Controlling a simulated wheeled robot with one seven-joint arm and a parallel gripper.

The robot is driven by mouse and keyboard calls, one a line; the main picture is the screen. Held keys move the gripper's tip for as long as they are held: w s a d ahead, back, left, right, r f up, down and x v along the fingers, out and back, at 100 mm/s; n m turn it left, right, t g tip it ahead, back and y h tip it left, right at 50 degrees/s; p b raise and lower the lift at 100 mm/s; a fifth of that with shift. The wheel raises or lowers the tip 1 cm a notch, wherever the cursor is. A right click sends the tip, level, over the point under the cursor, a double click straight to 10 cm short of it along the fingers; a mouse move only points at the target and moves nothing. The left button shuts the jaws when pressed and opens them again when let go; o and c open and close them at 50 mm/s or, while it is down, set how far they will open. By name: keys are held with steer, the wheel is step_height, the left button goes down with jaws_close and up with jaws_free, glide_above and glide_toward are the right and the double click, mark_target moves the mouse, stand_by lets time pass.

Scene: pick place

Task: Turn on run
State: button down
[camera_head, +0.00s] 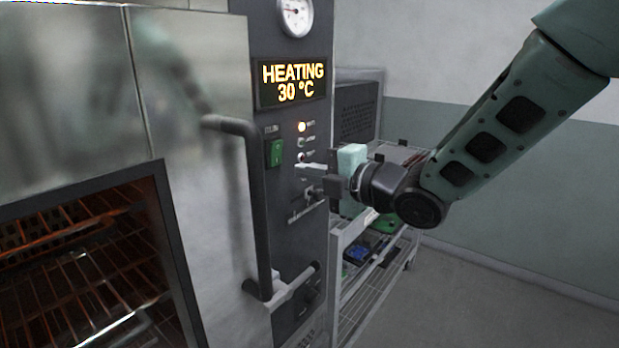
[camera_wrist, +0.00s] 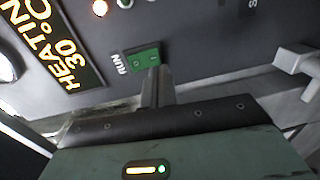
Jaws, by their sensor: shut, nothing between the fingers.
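The run switch (camera_head: 275,152) is a green rocker on the oven's dark control panel, left of the indicator lamps. In the wrist view the green switch (camera_wrist: 144,57) is labelled RUN and marked with a line and a circle. My gripper (camera_head: 303,167) is in front of the panel, to the right of the switch in the head view. Its fingers are shut and empty. In the wrist view the fingertips (camera_wrist: 154,70) overlap the lower edge of the switch; I cannot tell whether they touch it. The display (camera_head: 292,82) reads HEATING 30 °C.
A dark bar handle (camera_head: 257,205) stands out from the oven left of the panel. A lit lamp (camera_head: 301,127) and a round gauge (camera_head: 296,14) are on the panel. Oven racks (camera_head: 85,265) show at lower left. A wire cart (camera_head: 360,285) stands behind; floor at right is clear.

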steer(key=f+b+v, duration=0.2)
steer(key=b+v, duration=0.1)
steer(key=v, duration=0.6)
steer(key=shift+d+f, duration=0.1)
steer(key=s+d+f+m+g+h, duration=0.35)
steer(key=s+f+m+h, duration=0.55)
steer(key=f+m, duration=0.3)
steer(key=s+d+f+m+g+h, duration=0.1)
steer(key=s+m+g+h, duration=0.1)
steer(key=s, duration=0.6)
steer(key=s+d+f+m+g+h, duration=0.1)
steer(key=s+d+m+g, duration=0.1)
steer(key=s+m+g, duration=0.3)
steer(key=s+m, duration=0.1)
steer(key=s, duration=0.3)
steer(key=shift+f+m+h, duration=0.25)
steer(key=shift+m+h, duration=0.15)
steer(key=shift+a, duration=0.1)
